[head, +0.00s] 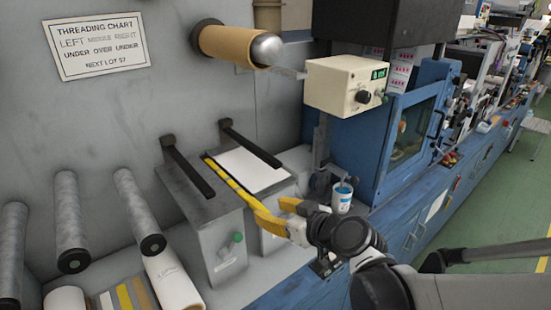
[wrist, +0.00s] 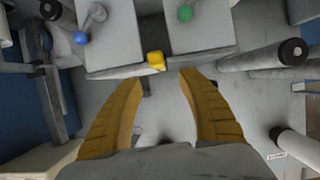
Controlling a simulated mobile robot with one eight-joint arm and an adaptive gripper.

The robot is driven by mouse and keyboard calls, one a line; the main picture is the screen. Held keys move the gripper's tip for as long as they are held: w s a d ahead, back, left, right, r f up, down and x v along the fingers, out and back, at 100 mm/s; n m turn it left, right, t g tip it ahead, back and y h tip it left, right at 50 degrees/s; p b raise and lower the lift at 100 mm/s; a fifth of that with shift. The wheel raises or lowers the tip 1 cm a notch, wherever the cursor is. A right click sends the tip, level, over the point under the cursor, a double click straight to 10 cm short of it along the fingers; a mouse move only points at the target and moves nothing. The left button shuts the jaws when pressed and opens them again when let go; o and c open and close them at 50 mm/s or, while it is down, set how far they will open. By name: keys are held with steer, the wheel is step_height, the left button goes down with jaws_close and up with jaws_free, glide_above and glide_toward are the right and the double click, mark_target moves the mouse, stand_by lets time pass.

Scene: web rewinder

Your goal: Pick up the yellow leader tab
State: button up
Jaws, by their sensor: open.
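The yellow leader tab (wrist: 156,60) shows in the wrist view as a small yellow piece at the front edge of the gap between two grey blocks. In the head view a yellow strip (head: 230,182) with dark marks runs along that gap toward my gripper; its near end is close to or behind a finger. My gripper (head: 268,206) is open, its two yellow fingers in front of the blocks. In the wrist view the fingers (wrist: 158,80) are spread to either side of the tab, which lies just past their tips. I see no contact.
The grey blocks carry a green knob (head: 237,238) and a blue knob (wrist: 81,38). Two dark bars (head: 250,143) reach out above them. A cup (head: 342,197) stands right of my gripper, under a cream control box (head: 340,85). Grey rollers (head: 138,210) stick out at left.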

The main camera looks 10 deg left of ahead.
mark_target(256, 203)
steer(key=x, duration=0.3)
steer(key=shift+s+a+f, duration=0.1)
steer(key=shift+s+a, duration=0.05)
steer(key=b+x, duration=0.1)
steer(key=x, duration=0.1)
steer(key=b+x, duration=0.1)
steer(key=x, duration=0.2)
steer(key=shift+w, duration=0.45)
steer(key=shift+s, duration=0.1)
steer(key=shift+c, duration=0.5)
jaws_close()
